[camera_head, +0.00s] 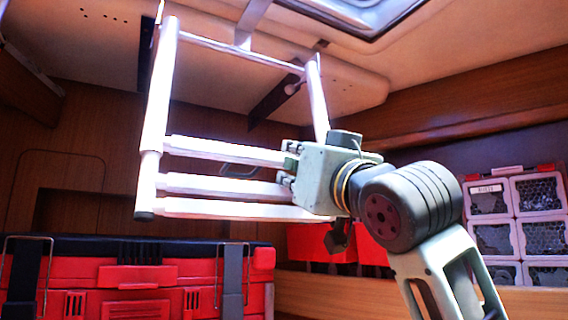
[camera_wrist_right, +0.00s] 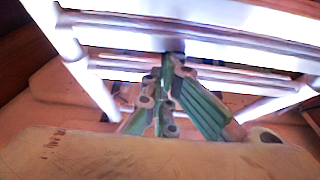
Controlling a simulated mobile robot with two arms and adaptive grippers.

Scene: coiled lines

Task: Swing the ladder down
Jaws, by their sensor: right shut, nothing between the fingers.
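The white ladder (camera_head: 157,95) hangs below the ceiling hatch, its two rails joined by several rungs; its lower rungs lie close together. It also fills the upper part of the right wrist view (camera_wrist_right: 190,48). My right gripper (camera_head: 288,167) is at the right part of the lower rungs and hides their right ends. In the right wrist view its green fingers (camera_wrist_right: 172,66) come together at the rungs, shut with nothing between them. Whether the fingertips touch a rung is not clear. My left gripper is not in view.
A ceiling hatch (camera_head: 345,12) is at the top. A red and black case (camera_head: 135,275) stands at the lower left, below the ladder. Red bins (camera_head: 315,243) and a rack with mesh-fronted compartments (camera_head: 515,225) are at the right. The space between ladder and left wall looks open.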

